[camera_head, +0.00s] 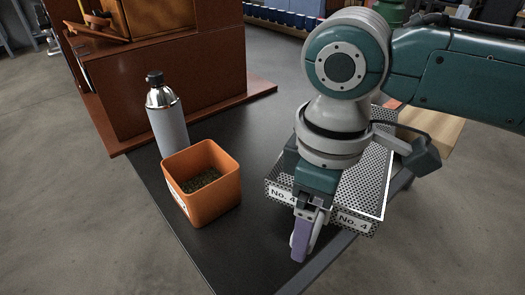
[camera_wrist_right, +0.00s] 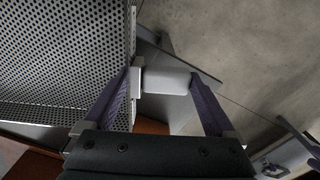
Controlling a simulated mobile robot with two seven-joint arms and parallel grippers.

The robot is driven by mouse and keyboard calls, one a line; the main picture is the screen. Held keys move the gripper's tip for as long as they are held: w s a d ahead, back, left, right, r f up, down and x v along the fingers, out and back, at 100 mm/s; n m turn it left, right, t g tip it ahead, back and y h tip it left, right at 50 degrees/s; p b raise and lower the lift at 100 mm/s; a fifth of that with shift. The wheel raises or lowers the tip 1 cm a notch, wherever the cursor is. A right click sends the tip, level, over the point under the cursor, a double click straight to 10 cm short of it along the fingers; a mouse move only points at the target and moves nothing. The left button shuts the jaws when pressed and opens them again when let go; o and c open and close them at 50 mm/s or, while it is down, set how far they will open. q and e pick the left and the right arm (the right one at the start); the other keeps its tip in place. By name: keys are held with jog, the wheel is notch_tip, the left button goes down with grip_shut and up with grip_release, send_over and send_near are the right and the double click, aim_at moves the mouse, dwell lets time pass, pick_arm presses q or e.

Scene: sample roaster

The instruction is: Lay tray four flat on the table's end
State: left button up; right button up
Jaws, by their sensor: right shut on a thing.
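Tray four (camera_head: 362,192) is a perforated metal tray with "No. 4" labels on its front edge. It lies over the right end of the dark table (camera_head: 262,150), and my right arm hides its middle. I cannot tell if it touches the tabletop. My right gripper (camera_head: 305,245) points down at the tray's front edge and is shut on the tray. In the right wrist view, the tray's perforated sheet (camera_wrist_right: 60,60) fills the upper left, and a pale grey block (camera_wrist_right: 166,80) sits between the fingers of the gripper (camera_wrist_right: 163,88).
An orange square pot (camera_head: 205,210) with dark green contents stands on the table left of the tray. A grey flask (camera_head: 167,120) stands behind it. A brown wooden cabinet (camera_head: 185,70) is at the back left. Dark tabletop is free between pot and tray.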

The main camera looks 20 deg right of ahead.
notch_tip(320, 180, down, 5)
jog(key=shift+f+b, duration=0.1)
jog(key=shift+b, duration=0.9)
